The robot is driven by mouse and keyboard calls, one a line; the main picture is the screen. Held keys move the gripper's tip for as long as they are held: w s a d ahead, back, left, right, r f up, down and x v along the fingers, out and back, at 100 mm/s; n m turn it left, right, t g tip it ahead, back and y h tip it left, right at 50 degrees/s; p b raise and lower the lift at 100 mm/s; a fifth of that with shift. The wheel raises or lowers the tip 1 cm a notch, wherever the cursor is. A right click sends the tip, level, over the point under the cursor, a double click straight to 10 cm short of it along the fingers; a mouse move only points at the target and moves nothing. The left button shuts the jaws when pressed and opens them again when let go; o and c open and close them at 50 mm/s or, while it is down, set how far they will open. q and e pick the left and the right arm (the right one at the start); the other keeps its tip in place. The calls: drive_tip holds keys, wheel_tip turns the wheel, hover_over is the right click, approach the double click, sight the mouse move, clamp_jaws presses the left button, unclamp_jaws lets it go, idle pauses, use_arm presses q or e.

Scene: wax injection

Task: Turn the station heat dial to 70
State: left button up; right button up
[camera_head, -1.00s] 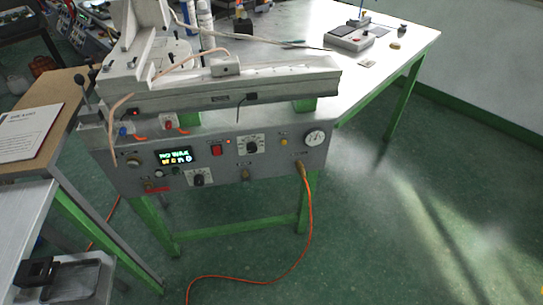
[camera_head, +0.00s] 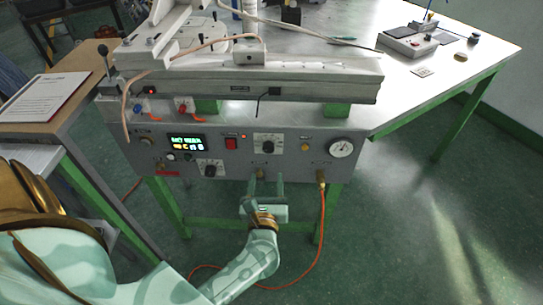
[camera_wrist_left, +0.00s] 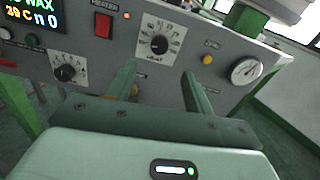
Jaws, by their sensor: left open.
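The station's grey front panel (camera_head: 322,161) carries two black dials on white scale plates. The upper dial (camera_head: 267,143) is right of the red switch; it also shows in the left wrist view (camera_wrist_left: 159,45). The lower dial (camera_head: 210,168) is left of it and shows at the left in the wrist view (camera_wrist_left: 65,72). I cannot read which is the heat dial or its setting. My left gripper (camera_head: 265,175) is open and empty, fingers pointing up at the panel just below the upper dial. In the wrist view its fingertips (camera_wrist_left: 158,68) frame the space under that dial.
A lit display (camera_head: 187,143), the red switch (camera_head: 231,143) and a round gauge (camera_head: 341,148) share the panel. An orange hose (camera_head: 322,215) hangs from a brass fitting right of my gripper. A side table (camera_head: 62,105) with a paper stands left.

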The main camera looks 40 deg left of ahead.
sight(268, 151)
use_arm(q)
drive_tip(key=b+x, duration=0.1)
drive_tip(key=x, duration=0.8)
drive_tip(key=shift+w+a, duration=0.15)
drive_tip(key=shift+w, duration=0.05)
drive_tip(key=c, duration=1)
